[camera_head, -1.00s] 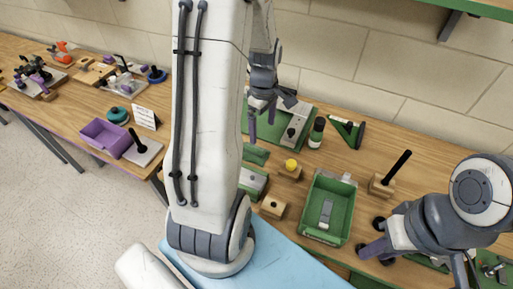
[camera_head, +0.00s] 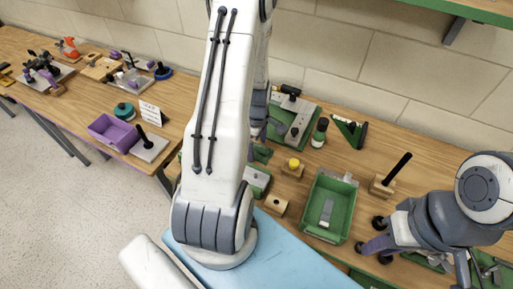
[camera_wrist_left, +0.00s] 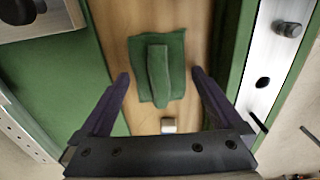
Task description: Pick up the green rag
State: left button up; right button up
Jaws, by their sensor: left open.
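The green rag (camera_wrist_left: 158,66) lies on the wooden bench top, with a raised fold along its middle. It shows between the two purple fingers of my left gripper (camera_wrist_left: 160,78) in the left wrist view. The fingers are open and nothing is clamped between them. In the head view the rag (camera_head: 262,154) is a small green patch beside my left arm, partly covered by it. My left gripper (camera_head: 260,128) is mostly hidden behind that arm. My right gripper (camera_head: 374,246) is low at the right, and its jaw gap is not clear.
A green fixture board (camera_head: 302,107) stands behind the rag, with a dark bottle (camera_head: 320,132) beside it. A yellow-topped wooden block (camera_head: 293,168) and a green bin (camera_head: 327,205) are to the right. A purple bin (camera_head: 112,131) sits on the left bench.

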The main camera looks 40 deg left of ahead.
aim_at(260, 147)
pick_arm(q)
jog(key=shift+f, duration=0.25)
jog(key=c, duration=1.1)
jog(key=shift+r, duration=0.1)
jog(key=shift+r, duration=0.35)
jog(key=r, duration=0.1)
jog(key=r+b, duration=0.1)
jog(key=r, duration=0.1)
jog(key=shift+w+d+r+b, duration=0.2)
jog(key=shift+d+r+b, duration=0.1)
jog(key=shift+d+b, duration=0.05)
jog(key=d+r, duration=0.2)
jog(key=d, duration=0.1)
jog(key=w+d+r+b, duration=0.1)
jog(key=d+r, duration=0.1)
jog(key=d, duration=0.2)
jog(key=w+d+r+b, duration=0.1)
jog(key=d+r, duration=0.1)
jog(key=d, duration=0.1)
jog(key=shift+w+d+r, duration=0.25)
jog(key=shift+d+r, duration=0.05)
